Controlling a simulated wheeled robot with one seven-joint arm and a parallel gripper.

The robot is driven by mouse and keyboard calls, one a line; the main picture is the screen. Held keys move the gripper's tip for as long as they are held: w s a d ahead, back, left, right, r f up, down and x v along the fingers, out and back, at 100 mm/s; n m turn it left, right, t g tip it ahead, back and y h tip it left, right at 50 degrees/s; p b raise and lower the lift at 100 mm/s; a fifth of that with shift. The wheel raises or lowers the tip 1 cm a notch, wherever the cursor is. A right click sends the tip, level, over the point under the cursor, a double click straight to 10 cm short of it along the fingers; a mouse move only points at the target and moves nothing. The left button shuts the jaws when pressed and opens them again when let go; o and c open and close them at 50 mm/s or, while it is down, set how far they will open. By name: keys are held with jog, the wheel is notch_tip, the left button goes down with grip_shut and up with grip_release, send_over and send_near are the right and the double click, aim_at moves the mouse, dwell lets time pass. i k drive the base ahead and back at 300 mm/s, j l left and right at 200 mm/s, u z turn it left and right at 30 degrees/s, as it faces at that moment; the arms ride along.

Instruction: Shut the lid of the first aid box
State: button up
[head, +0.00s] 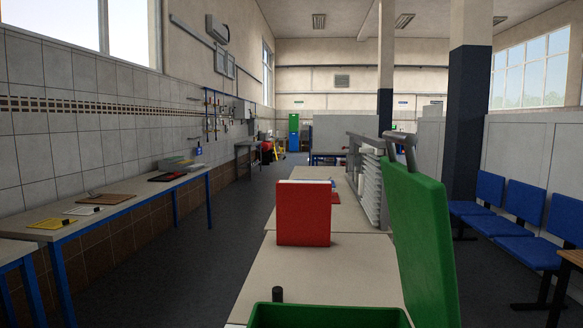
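The first aid box is a green box (325,316) at the bottom edge of the head view, standing on a long pale table. Only its upper rim and part of its inside show. Its green lid (424,235) stands raised, nearly upright, on the right side of the box. A grey handle-like part (400,143) shows at the lid's top edge. The lower end of the lid is cut off by the frame.
A red box-shaped object (303,212) stands on the pale table (330,270) beyond the green box. A short black cylinder (277,294) is by the box's rim. A grey rack (370,185) stands behind the lid. Blue chairs (505,208) line the right.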

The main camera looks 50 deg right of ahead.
aim_at(418, 205)
jog(key=j+z, duration=0.1)
jog(key=z, duration=0.6)
jog(key=j+z, duration=0.15)
jog(key=z, duration=0.25)
